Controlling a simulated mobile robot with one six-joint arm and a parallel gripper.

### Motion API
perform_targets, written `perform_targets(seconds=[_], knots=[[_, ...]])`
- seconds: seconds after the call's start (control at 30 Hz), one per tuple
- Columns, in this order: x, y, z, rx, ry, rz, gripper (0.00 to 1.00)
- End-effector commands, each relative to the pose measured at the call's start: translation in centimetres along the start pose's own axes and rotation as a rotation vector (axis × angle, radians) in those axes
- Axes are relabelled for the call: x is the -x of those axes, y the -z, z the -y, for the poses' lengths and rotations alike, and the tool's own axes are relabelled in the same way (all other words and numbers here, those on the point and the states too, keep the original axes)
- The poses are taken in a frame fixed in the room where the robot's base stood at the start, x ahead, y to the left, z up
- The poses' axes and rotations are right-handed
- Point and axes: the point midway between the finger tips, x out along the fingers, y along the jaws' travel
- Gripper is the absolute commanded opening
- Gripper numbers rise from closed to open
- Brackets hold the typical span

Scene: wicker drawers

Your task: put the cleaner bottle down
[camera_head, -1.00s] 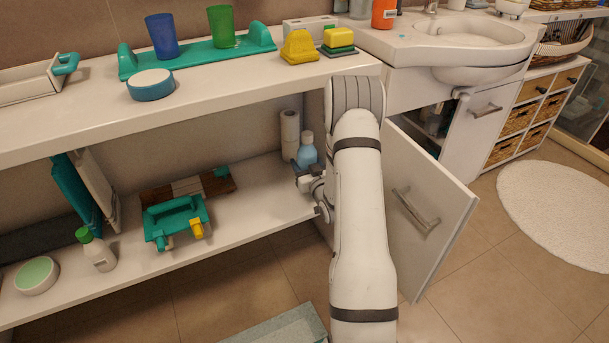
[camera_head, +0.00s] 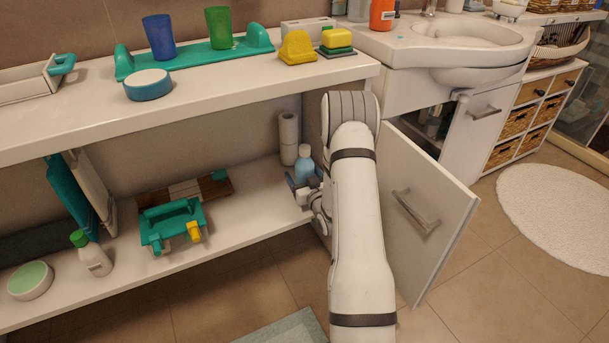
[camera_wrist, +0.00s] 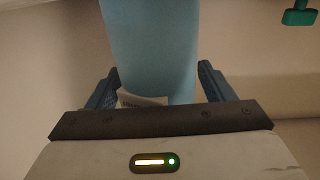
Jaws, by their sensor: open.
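The cleaner bottle (camera_head: 304,164), light blue with a pale cap, is upright on the right end of the lower shelf (camera_head: 258,207). In the wrist view the bottle (camera_wrist: 150,45) fills the top middle, with a white label low on it. My gripper (camera_head: 303,184) is at the bottle's near side and partly hides its base. In the wrist view my gripper (camera_wrist: 158,84) is open, one dark finger on each side of the bottle. The bottle's base and its contact with the shelf are hidden.
A paper roll (camera_head: 288,138) stands just behind the bottle. An open cabinet door (camera_head: 425,215) is right of my arm. The upper counter (camera_head: 235,85) is overhead. A teal caddy (camera_head: 173,225) lies further left on the shelf, with free shelf between.

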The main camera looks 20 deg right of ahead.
Motion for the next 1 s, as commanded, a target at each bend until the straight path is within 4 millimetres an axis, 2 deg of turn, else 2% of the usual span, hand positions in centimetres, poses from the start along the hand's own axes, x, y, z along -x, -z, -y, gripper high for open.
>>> perform_targets(seconds=[0.27,0.37,0.7,0.9,1.0], knots=[[0.0,0.5,0.0,0.0,0.001,0.0,0.75],[1.4,0.3,0.0,-0.002,0.0,0.003,0.75],[8.7,0.3,0.0,-0.002,-0.002,0.005,0.75],[11.3,0.3,0.1,-0.001,0.001,0.002,0.75],[11.7,0.4,0.2,0.003,0.004,0.008,0.75]])
